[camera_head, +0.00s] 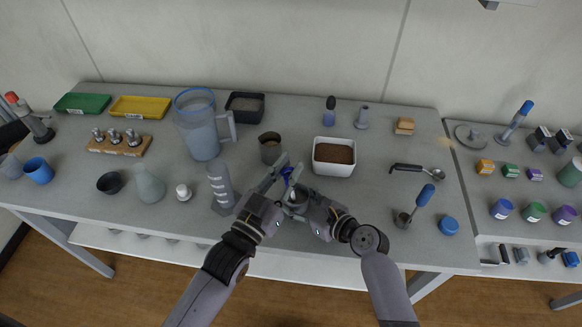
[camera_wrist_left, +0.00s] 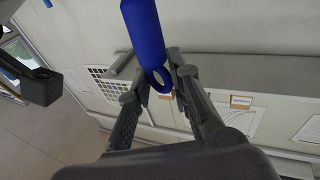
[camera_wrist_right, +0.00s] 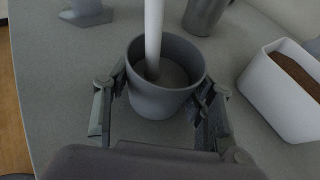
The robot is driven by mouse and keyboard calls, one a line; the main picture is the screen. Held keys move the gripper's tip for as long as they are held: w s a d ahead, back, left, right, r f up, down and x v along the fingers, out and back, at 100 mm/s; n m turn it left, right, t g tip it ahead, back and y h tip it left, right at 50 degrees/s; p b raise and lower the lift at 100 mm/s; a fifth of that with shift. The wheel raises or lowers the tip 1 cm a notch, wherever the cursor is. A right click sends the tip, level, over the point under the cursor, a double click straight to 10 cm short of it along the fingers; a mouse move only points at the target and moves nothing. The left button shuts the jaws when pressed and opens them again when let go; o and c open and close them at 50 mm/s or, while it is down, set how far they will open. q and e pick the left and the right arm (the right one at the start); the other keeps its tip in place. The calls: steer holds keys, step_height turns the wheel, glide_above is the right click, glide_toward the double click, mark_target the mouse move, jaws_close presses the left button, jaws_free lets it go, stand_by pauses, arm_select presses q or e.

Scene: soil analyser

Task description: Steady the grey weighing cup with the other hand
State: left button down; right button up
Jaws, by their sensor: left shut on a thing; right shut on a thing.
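The grey weighing cup (camera_wrist_right: 158,101) stands on the bench in the right wrist view, between the two fingers of my right gripper (camera_wrist_right: 163,88), which is shut on its sides. In the head view the cup (camera_head: 298,197) is partly hidden by the grippers. My left gripper (camera_head: 283,175) is above and slightly left of it, shut on a blue-handled tool (camera_head: 287,171). The blue handle (camera_wrist_left: 141,32) fills the gap between the left fingertips (camera_wrist_left: 160,78) in the left wrist view. A pale rod (camera_wrist_right: 153,35) reaches down into the cup; its lower end is inside.
A white tub of brown soil (camera_head: 334,171) stands just right of the cup. The bench (camera_head: 370,213) is clear to the front right of the tub.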

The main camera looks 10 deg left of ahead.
arm_select(q)
steer(key=shift+s+d+r, duration=0.1)
steer(key=shift+s+d, duration=0.05)
steer(key=shift+d, duration=0.25)
arm_select(e)
steer(key=shift+s+f, duration=0.1)
arm_select(q)
steer(key=shift+w+d, duration=0.15)
steer(key=shift+w, duration=0.15)
steer(key=shift+a, duration=0.2)
arm_select(e)
steer(key=shift+d, duration=0.1)
arm_select(q)
steer(key=shift+a, duration=0.1)
steer(key=shift+s+a+r, duration=0.1)
steer(key=shift+s+r, duration=0.05)
steer(key=shift+r, duration=1)
steer(key=shift+s+a+r, duration=0.1)
steer(key=shift+s+r, duration=0.1)
steer(key=shift+r, duration=0.9)
steer(key=shift+s+a+r, duration=0.1)
steer(key=shift+s+r, duration=0.05)
steer(key=shift+r, duration=1)
steer(key=shift+d+r, duration=0.1)
steer(key=shift+r, duration=1.9)
